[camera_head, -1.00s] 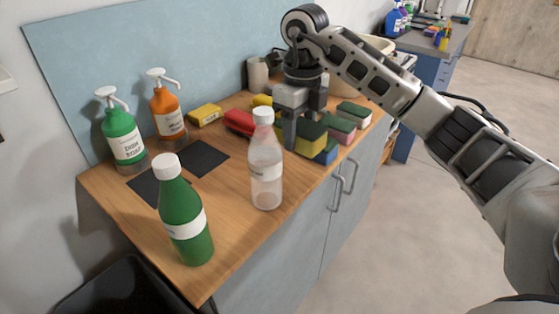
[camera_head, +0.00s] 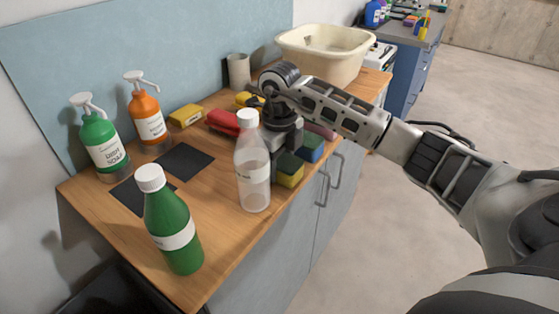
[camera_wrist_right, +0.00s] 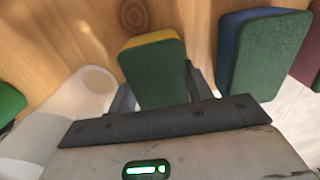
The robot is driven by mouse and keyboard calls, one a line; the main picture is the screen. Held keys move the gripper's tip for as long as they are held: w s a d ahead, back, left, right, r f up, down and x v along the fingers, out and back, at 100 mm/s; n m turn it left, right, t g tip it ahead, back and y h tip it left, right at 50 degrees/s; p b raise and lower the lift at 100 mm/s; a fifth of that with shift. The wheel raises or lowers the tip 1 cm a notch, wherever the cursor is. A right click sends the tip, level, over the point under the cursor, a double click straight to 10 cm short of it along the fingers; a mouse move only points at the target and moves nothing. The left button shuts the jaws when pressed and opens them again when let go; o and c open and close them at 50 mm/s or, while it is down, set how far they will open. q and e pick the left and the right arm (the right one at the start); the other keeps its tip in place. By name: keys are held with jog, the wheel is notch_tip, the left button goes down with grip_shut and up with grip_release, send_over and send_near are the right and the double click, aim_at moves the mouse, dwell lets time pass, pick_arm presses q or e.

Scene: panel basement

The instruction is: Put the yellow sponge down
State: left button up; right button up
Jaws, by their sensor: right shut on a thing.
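The yellow sponge (camera_head: 290,178) has a dark green scouring layer on top. It is near the counter's front edge, behind and right of the clear bottle (camera_head: 252,165). My right gripper (camera_head: 280,155) reaches down and is shut on it. In the right wrist view the sponge (camera_wrist_right: 153,70) sits between the two fingers (camera_wrist_right: 163,88), green face towards the camera, above the wood. I cannot tell whether it touches the counter. A blue sponge (camera_head: 312,149) with a green top stands just right of it, apart. My left gripper is not in view.
The wooden counter (camera_head: 215,205) holds a green bottle (camera_head: 172,225), green soap dispenser (camera_head: 103,145), orange dispenser (camera_head: 148,125), yellow item (camera_head: 186,115), red item (camera_head: 222,122), grey cup (camera_head: 238,70) and cream basin (camera_head: 325,50). Two dark mats (camera_head: 182,161) lie bare. A pink sponge (camera_head: 322,131) is farther back.

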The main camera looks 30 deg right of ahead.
aim_at(279, 159)
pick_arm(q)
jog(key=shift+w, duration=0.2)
pick_arm(e)
jog(key=shift+f, duration=0.2)
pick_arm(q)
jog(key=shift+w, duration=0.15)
pick_arm(e)
jog(key=o, duration=0.9)
jog(key=shift+r, duration=0.1)
jog(key=shift+r, duration=0.5)
pick_arm(q)
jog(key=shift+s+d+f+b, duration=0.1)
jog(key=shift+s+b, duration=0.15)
jog(key=shift+b, duration=0.05)
pick_arm(e)
notch_tip(279, 159, up, 11)
jog(key=shift+r, duration=0.15)
